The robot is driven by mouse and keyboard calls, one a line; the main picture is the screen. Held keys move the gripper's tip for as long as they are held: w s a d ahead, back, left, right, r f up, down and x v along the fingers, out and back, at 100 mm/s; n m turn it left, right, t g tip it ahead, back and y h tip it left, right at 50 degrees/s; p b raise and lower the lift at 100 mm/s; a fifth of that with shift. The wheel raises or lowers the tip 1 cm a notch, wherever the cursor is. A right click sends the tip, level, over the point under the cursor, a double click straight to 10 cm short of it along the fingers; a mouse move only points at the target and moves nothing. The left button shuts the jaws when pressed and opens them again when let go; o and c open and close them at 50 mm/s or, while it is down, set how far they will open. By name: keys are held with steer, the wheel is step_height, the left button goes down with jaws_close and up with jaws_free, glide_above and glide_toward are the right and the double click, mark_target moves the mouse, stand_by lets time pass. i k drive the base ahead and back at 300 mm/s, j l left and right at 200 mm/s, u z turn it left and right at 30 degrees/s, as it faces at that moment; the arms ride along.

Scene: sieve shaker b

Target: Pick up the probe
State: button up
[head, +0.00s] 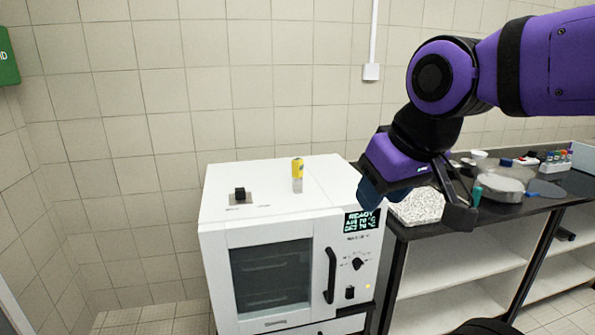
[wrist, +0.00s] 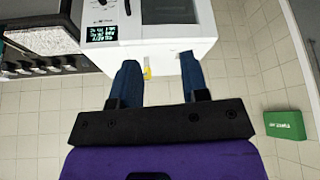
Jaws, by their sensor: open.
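A small upright piece with a yellow top and a pale lower part (head: 297,174), which looks like the probe, stands on top of the white oven-like cabinet (head: 219,265). In the wrist view its yellow part (wrist: 147,72) shows between my fingers, close to the left one, at the cabinet's edge. My gripper (head: 416,205) is open and empty, with blue finger pads. In the head view it is to the right of the probe, in front of the cabinet's right side, clearly apart from the probe. It also shows in the wrist view (wrist: 159,64).
A small black knob on a plate (head: 240,196) sits on the cabinet top, left of the probe. A dark bench (head: 411,232) at right holds a speckled slab (head: 417,206), dishes and several small bottles. The tiled wall is behind.

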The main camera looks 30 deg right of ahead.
mark_target(296, 162)
steer(key=i+l+u, duration=0.15)
steer(key=l, duration=0.2)
steer(key=i+l+u, duration=0.1)
steer(key=l, duration=0.25)
steer(key=i+l+u, duration=0.15)
steer(key=l, duration=0.25)
steer(key=i+l+u, duration=0.3)
steer(key=l, duration=0.5)
steer(key=i, duration=0.05)
